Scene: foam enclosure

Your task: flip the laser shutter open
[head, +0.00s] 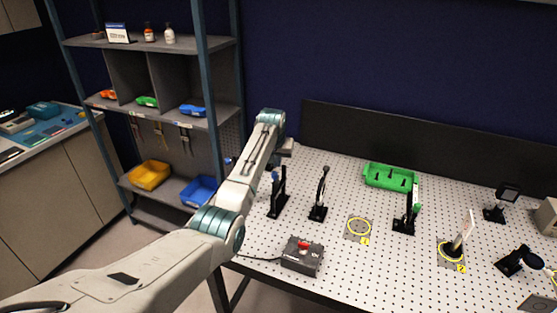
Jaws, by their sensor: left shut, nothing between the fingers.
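My left arm crosses from the lower left, and its wrist bends down over the back left of the perforated table (335,170). My left gripper (285,148) is small here and partly hidden by the wrist; it is shut and empty. Just in front of it stands a black upright mount (278,196) with a blue part near its top. To its right is a slim black post (319,195) with a raised arm. I cannot tell for sure which mount is the laser shutter. A grey box with a red button (303,254) sits at the front left. My right gripper is out of view.
A green bin (390,177) is at the back. A black mount with a green part (405,215), a white upright plate (464,232) on a yellow ring and other black mounts stand to the right. Yellow ring 1 (358,229) is empty. Shelves (150,45) stand left.

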